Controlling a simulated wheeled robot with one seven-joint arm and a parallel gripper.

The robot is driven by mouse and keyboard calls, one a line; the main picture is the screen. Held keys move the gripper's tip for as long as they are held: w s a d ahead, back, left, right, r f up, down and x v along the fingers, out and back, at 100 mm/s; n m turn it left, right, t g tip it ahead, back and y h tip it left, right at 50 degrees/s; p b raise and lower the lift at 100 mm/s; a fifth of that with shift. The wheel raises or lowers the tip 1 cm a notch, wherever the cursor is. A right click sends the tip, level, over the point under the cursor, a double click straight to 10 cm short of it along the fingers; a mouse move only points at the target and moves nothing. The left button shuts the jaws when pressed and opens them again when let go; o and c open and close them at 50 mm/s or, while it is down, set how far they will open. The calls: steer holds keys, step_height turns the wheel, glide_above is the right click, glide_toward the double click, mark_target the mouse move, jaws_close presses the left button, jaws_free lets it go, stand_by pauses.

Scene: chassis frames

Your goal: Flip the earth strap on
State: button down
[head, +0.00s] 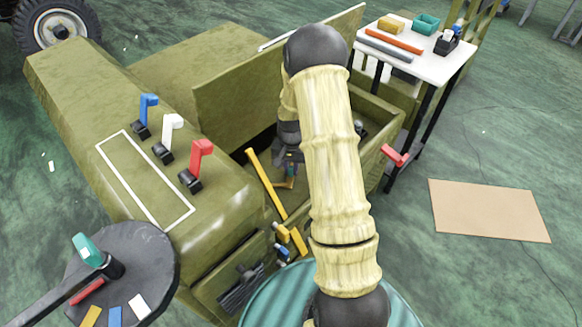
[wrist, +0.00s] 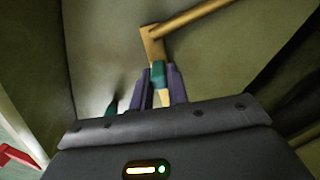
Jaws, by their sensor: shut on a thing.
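My gripper (wrist: 160,88) is down inside the open compartment of the olive chassis, and it also shows in the head view (head: 288,178), partly behind my arm. In the wrist view its purple fingers are shut on a teal grip (wrist: 157,73). The grip meets the end of an ochre lever (wrist: 152,45), whose bar runs up to the right. I cannot tell from its look whether this is the earth strap; no label shows. A dark green piece (wrist: 111,112) stands left of the fingers. My arm hides much of the compartment in the head view.
Blue (head: 149,106), white (head: 173,128) and red (head: 202,152) levers stand on the chassis top. A raised olive panel (head: 240,85) borders the compartment. A red handle (head: 394,155) juts from its right side. A white table (head: 415,50) holds small items. Floor is clear around the cardboard (head: 488,211).

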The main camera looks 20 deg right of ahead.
steer(key=shift+r+p, duration=0.1)
steer(key=shift+p, duration=0.2)
steer(key=m+p, duration=0.1)
steer(key=m, duration=0.1)
steer(key=s+d+m+p, duration=0.1)
steer(key=m+p, duration=0.1)
steer(key=shift+r, duration=0.1)
steer(key=m+p, duration=0.1)
steer(key=s+m+p, duration=0.1)
steer(key=m, duration=0.1)
steer(key=shift+d+p, duration=0.25)
steer(key=shift+p, duration=0.1)
steer(key=shift+s+d+m+p, duration=0.15)
steer(key=shift+m+p, duration=0.1)
steer(key=shift+m, duration=0.25)
steer(key=shift+s+a+m+p, duration=0.1)
steer(key=shift+s+m+p, duration=0.1)
steer(key=shift+m, duration=0.3)
steer(key=shift+f, duration=0.2)
steer(key=c, duration=1.4)
jaws_free()
steer(key=shift+o, duration=0.2)
steer(key=shift+r, duration=0.1)
step_height(320, 180, up, 17)
steer(key=p, duration=0.4)
